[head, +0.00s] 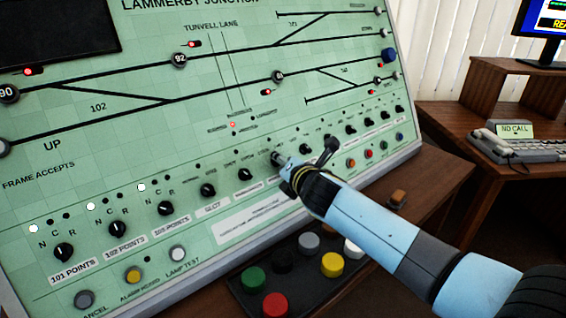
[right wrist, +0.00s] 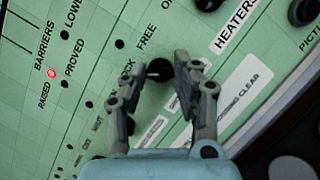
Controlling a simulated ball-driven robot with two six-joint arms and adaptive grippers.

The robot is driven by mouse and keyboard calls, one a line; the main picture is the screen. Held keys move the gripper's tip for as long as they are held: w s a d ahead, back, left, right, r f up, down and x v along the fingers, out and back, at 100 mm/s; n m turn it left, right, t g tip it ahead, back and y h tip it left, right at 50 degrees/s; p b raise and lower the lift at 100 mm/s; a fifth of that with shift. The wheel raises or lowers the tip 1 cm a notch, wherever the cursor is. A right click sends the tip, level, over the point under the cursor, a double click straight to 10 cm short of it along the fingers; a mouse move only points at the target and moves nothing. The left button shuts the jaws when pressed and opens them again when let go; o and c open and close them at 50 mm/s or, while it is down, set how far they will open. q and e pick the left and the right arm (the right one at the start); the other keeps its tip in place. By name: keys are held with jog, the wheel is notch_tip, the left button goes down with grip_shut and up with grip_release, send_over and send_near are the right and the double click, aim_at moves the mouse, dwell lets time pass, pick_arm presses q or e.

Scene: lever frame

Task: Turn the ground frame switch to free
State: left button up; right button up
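The ground frame switch, a black rotary knob (right wrist: 159,70), sits on the green panel between my right gripper's fingers in the right wrist view. The words FREE and a partly hidden "...CK" are printed beside it. A small pale mark on the knob seems to face the "...CK" side. My right gripper (right wrist: 155,84) is open, with one finger on each side of the knob; I cannot tell whether they touch it. My left gripper is not in view.
The sloping green panel (head: 70,200) carries a row of similar knobs close on both sides, such as the 103 points knob (head: 166,208). A black box of coloured buttons (head: 243,298) stands below. A keyboard (head: 515,147) lies on the desk at right.

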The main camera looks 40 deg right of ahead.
grip_shut()
jog(key=shift+m, duration=0.3)
jog(key=m+p, duration=0.1)
jog(key=m+g+p, duration=0.1)
jog(key=shift+r+m+h, duration=0.2)
jog(key=shift+m+h, duration=0.1)
jog(key=m+g+p, duration=0.1)
jog(key=m+p, duration=0.2)
jog(key=shift+a+r+m, duration=0.1)
jog(key=shift+m, duration=0.2)
jog(key=m+g+p, duration=0.2)
jog(key=m+p, duration=0.1)
jog(key=m, duration=0.1)
jog(key=shift+w+m+p, duration=0.1)
jog(key=shift+m+p, duration=0.3)
jog(key=shift+m+g+y+p, duration=0.45)
jog(key=shift+m+p, duration=0.3)
jog(key=shift+m, duration=0.25)
